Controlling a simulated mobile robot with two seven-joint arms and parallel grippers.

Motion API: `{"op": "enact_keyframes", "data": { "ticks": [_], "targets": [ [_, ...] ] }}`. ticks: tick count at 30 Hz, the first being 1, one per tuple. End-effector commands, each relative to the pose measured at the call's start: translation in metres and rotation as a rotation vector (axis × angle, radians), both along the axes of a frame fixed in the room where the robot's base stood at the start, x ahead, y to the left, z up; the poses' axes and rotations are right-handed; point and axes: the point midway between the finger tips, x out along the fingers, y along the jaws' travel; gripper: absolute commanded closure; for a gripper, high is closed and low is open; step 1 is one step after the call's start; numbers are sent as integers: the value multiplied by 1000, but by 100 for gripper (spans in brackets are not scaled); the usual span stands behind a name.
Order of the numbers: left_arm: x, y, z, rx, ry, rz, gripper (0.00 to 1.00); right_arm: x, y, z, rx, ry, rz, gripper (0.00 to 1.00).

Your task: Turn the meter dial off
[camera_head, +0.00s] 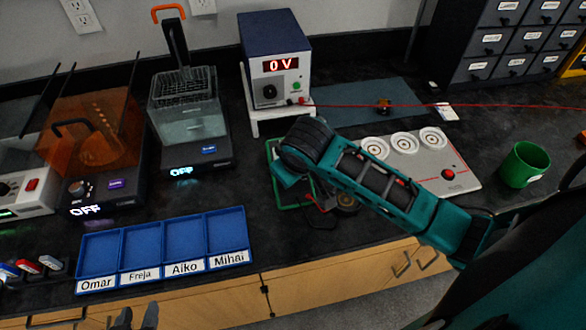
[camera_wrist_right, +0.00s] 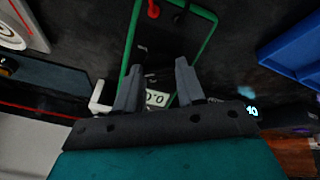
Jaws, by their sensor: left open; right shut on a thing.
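The meter (camera_wrist_right: 205,40), a dark panel with a green rim, lies on the bench; it shows partly in the head view (camera_head: 309,203), mostly under my right arm. In the right wrist view its small light display (camera_wrist_right: 157,99) appears to read 0.0. My right gripper (camera_wrist_right: 158,72) is over the meter, with its two grey fingers spread around its middle. The dial is not clearly visible between the fingertips; the fingers are closed on what seems to be it. My left gripper (camera_head: 137,317) is open and empty at the bottom edge of the head view, away from the meter.
A power supply (camera_head: 275,60) reading 0 V stands behind the meter. A panel with white rings (camera_head: 455,160) and a green mug (camera_head: 524,165) are to the right. A blue labelled tray (camera_head: 163,249) is to the left. Two machines reading OFF (camera_head: 190,125) (camera_head: 95,150) stand behind the tray.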

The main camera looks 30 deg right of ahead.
Motion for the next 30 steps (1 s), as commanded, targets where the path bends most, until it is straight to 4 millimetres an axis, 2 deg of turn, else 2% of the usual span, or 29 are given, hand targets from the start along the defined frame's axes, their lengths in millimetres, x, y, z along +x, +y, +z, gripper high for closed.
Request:
{"op": "enact_keyframes", "data": {
  "ticks": [11,30],
  "targets": [
    [-1,0,0,0,2,0,57,0,0,0,-68,16,156,92],
    [0,1,0,1,1,1,57,0,0,0,-301,77,689,92]
  ]
}}
